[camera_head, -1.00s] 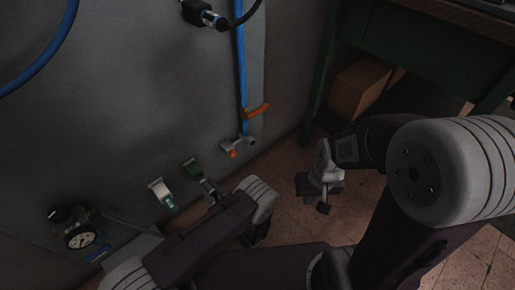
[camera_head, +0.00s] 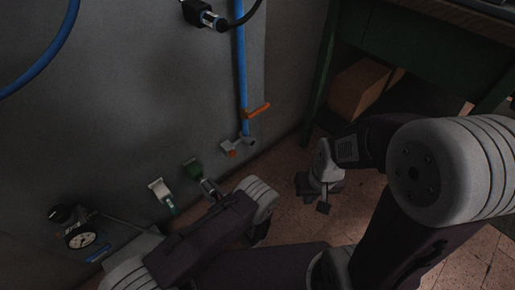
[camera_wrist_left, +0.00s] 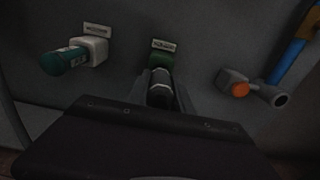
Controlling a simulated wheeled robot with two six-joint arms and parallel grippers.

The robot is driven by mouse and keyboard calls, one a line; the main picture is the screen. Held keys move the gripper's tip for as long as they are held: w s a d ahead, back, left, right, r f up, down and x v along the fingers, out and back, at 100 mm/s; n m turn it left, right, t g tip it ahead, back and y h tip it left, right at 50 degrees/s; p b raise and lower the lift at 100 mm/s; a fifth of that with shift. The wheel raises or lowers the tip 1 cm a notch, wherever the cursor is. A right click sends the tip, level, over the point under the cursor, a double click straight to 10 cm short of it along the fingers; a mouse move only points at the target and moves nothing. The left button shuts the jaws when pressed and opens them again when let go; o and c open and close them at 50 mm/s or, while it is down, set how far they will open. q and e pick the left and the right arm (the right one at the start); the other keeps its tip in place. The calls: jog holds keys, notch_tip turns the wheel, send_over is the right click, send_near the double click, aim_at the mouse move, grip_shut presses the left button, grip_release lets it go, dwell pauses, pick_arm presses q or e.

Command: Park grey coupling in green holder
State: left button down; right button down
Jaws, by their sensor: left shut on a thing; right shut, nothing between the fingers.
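The green holder (camera_head: 192,167) is on the grey wall panel; in the left wrist view it (camera_wrist_left: 160,61) sits under a small label plate. My left gripper (camera_head: 208,188) is shut on the grey coupling, just in front of the green holder. In the left wrist view the grey coupling (camera_wrist_left: 160,95) lies between the fingers, lined up with the holder. I cannot tell whether its end is inside the holder. My right gripper (camera_head: 323,207) is shut and empty, low over the floor, away from the panel.
A white holder (camera_head: 158,186) with a teal coupling (camera_wrist_left: 65,61) is left of the green holder. A blue pipe (camera_head: 241,75) with an orange lever (camera_head: 257,110) and a fitting (camera_wrist_left: 279,98) is to the right. A gauge (camera_head: 80,237) is lower left. A green bench (camera_head: 400,55) stands right.

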pick_arm(q)
jog(key=shift+x, duration=1.45)
jog(key=c, duration=1.1)
grip_release()
jog(key=shift+o, duration=0.2)
